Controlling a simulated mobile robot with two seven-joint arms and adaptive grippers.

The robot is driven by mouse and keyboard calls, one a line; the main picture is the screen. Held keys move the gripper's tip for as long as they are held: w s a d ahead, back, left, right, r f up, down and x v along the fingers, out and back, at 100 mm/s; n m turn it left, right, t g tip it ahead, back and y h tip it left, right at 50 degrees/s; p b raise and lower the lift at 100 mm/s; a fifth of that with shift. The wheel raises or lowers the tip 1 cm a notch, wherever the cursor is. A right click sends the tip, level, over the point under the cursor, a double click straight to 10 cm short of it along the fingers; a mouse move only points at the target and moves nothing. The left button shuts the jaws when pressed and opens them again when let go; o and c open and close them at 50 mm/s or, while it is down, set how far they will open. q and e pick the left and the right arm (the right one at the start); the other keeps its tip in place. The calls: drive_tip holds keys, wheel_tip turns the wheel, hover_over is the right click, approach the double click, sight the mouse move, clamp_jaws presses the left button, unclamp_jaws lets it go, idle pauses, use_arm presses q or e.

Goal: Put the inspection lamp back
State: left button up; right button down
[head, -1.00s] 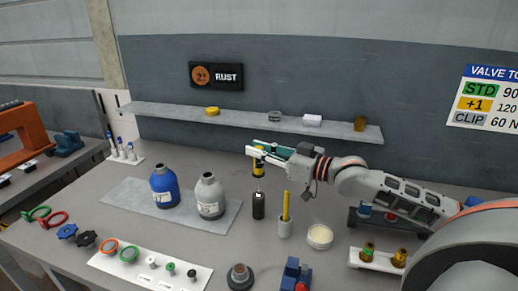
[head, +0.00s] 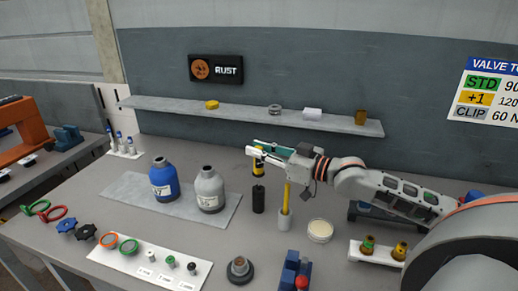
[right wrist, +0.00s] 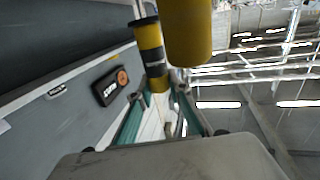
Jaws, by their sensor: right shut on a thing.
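The inspection lamp appears to be a slim yellow-and-black cylinder (head: 258,164), held upright in my right gripper (head: 256,151). The gripper points left above the bench, shut on the lamp. In the right wrist view the banded lamp (right wrist: 150,50) sits between the green-sided fingers (right wrist: 158,122). A black upright cylinder (head: 258,200), possibly its holder, stands directly below it on the bench. I cannot tell whether the lamp's dark lower end touches or enters it. My left gripper is not in view.
A yellow stick (head: 287,194) stands in a grey cup (head: 284,220) close under my right gripper; it looms large in the wrist view (right wrist: 187,30). A round pale dish (head: 320,230) is to its right. Blue (head: 164,184) and grey (head: 209,190) bottles stand left. A shelf (head: 240,116) runs behind.

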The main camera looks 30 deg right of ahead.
drive_tip(key=shift+f+b, duration=0.65)
drive_tip(key=shift+f, duration=1.05)
drive_tip(key=c, duration=1.8)
unclamp_jaws()
drive_tip(key=shift+r, duration=0.1)
wheel_tip(320, 180, up, 2)
drive_tip(key=p, duration=0.3)
drive_tip(key=shift+r, duration=1.95)
drive_tip(key=shift+f, duration=0.1)
